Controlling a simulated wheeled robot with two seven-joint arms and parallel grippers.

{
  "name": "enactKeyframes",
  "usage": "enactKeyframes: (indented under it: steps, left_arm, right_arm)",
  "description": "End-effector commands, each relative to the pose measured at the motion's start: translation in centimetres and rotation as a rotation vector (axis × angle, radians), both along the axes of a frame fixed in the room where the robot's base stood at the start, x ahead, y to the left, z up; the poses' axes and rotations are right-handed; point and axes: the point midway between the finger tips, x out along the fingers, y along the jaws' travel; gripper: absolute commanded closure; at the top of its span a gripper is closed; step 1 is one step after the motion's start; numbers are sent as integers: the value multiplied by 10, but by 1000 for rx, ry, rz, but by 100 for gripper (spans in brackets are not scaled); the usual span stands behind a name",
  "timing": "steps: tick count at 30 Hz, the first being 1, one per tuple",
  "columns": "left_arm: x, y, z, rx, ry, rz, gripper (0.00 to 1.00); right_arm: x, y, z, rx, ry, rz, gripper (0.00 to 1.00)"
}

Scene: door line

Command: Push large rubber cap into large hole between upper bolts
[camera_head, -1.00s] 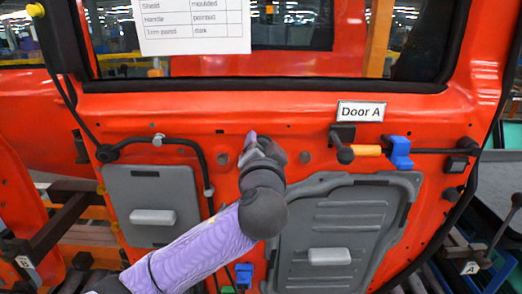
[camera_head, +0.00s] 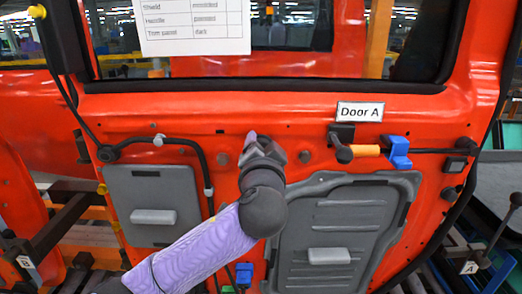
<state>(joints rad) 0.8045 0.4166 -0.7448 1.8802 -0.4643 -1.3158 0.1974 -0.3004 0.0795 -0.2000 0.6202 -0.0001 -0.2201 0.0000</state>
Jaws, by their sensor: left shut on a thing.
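My left gripper (camera_head: 258,146) reaches up from the bottom left to the red door panel (camera_head: 140,105). It is at the upper part of the panel, between two round grey bolts, the left one (camera_head: 222,158) and the right one (camera_head: 305,157). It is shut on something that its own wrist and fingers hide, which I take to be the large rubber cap. The large hole is also hidden behind the gripper. I cannot tell whether the cap touches the hole. My right gripper is not in view.
A grey cover with a handle (camera_head: 150,180) is on the left, a larger grey cover (camera_head: 345,215) on the right. An orange-and-blue handle (camera_head: 370,151) sits under the "Door A" label (camera_head: 359,112). A black cable (camera_head: 200,160) runs left of my gripper. A printed sheet (camera_head: 190,25) hangs above.

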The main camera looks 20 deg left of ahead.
Motion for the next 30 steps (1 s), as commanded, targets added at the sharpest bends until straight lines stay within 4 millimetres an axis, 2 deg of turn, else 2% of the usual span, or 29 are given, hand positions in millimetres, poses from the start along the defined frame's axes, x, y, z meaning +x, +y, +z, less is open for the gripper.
enactKeyframes:
  steps: [1, 30]
  left_arm:
    - [1, 5, 11, 1, -29, 13, 100]
    - [13, 6, 8, -2, -22, 12, 100]
  right_arm:
    - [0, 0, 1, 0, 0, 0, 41]
    - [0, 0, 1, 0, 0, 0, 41]
